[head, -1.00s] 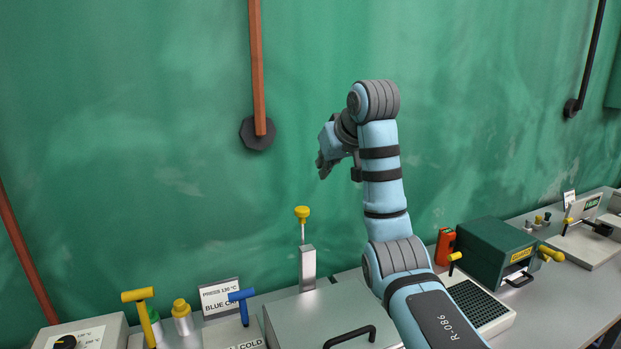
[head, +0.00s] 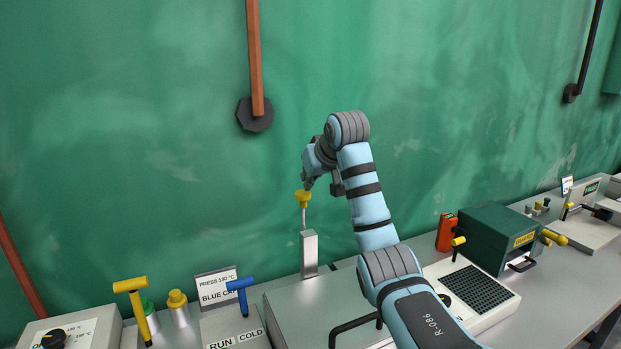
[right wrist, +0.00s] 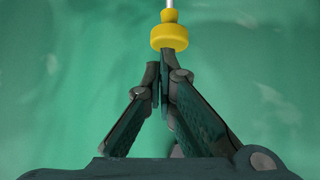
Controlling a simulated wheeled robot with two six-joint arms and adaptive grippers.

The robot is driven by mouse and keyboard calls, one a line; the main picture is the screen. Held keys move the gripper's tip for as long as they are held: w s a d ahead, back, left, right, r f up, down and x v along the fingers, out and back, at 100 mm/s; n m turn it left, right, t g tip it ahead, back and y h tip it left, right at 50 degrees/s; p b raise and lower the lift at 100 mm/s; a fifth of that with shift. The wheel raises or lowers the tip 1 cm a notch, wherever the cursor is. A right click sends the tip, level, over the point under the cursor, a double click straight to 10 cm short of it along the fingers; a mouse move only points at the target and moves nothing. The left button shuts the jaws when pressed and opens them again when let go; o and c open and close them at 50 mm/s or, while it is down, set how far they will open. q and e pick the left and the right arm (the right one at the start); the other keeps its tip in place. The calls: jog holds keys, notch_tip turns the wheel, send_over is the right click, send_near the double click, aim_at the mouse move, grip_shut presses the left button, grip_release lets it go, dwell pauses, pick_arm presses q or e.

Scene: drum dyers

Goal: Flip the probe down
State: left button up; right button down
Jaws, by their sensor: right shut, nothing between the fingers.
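The probe has a yellow knob (head: 303,198) on a thin pale rod that stands upright from a grey metal post (head: 309,255). In the right wrist view the yellow knob (right wrist: 169,37) is just beyond my fingertips, with its rod past it. My right gripper (head: 308,184) is at the top of the knob, coming from above and slightly right. In the right wrist view its fingers (right wrist: 163,80) are closed together with nothing between them. I cannot tell whether the tips touch the knob. My left gripper is out of view.
A flat grey box with a black handle (head: 355,326) sits below the post. Yellow (head: 130,285) and blue (head: 240,284) T-handles stand at its left by a sign. A green machine (head: 485,238) and a black-grid panel (head: 473,289) are at right. The green wall is behind.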

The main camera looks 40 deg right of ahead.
aim_at(303, 191)
jog(key=shift+g, duration=0.3)
jog(key=f, duration=0.1)
jog(key=w+f+b, duration=0.1)
jog(key=w+f, duration=0.1)
jog(key=f, duration=0.1)
jog(key=shift+w, duration=0.25)
jog(key=f+b, duration=0.1)
jog(key=s+f, duration=0.1)
jog(key=shift+s+f+b, duration=0.15)
jog(key=shift+f+b, duration=0.2)
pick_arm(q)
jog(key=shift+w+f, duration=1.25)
pick_arm(e)
jog(key=shift+a, duration=0.1)
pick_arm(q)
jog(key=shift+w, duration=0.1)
